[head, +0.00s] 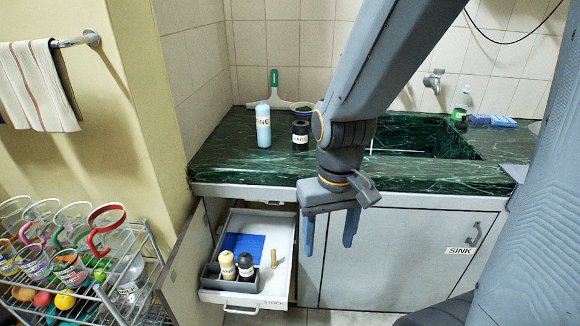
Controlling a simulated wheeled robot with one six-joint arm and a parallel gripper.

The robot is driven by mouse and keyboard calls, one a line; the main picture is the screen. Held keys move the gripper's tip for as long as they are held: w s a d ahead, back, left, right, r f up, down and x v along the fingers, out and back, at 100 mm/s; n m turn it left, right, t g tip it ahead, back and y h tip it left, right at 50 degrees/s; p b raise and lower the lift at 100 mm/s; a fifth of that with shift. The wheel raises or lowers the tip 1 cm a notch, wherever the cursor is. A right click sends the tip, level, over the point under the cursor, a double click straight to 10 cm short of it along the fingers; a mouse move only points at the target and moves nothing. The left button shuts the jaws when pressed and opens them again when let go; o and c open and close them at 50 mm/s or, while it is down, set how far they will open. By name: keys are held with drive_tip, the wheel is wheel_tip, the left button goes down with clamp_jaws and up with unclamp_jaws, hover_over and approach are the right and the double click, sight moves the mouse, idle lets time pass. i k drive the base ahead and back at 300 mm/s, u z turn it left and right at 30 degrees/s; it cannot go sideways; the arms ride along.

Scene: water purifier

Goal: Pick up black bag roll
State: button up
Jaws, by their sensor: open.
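The black bag roll (301,131) stands upright on the green marble counter (225,172). It is a short black cylinder with a white label that seems to read "BAGS", partly covered at its right by my arm. My gripper (329,240) hangs in front of the counter's front edge, lower in the picture than the roll and slightly to its right. Its two blue-grey fingers point down and are spread apart, with nothing between them.
A light blue bottle (263,126) stands just left of the roll, with a squeegee (275,92) behind. Below, an open drawer (285,262) holds two labelled bottles and a blue cloth. The sink (430,135) lies right; a wire rack (110,285) with mugs stands at left.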

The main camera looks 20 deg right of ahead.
sight(300, 128)
drive_tip(key=k, duration=0.5)
drive_tip(key=u, duration=1.5)
drive_tip(key=i, duration=1)
drive_tip(key=z, duration=2.2)
drive_tip(key=i, duration=1)
drive_tip(key=u, duration=0.05)
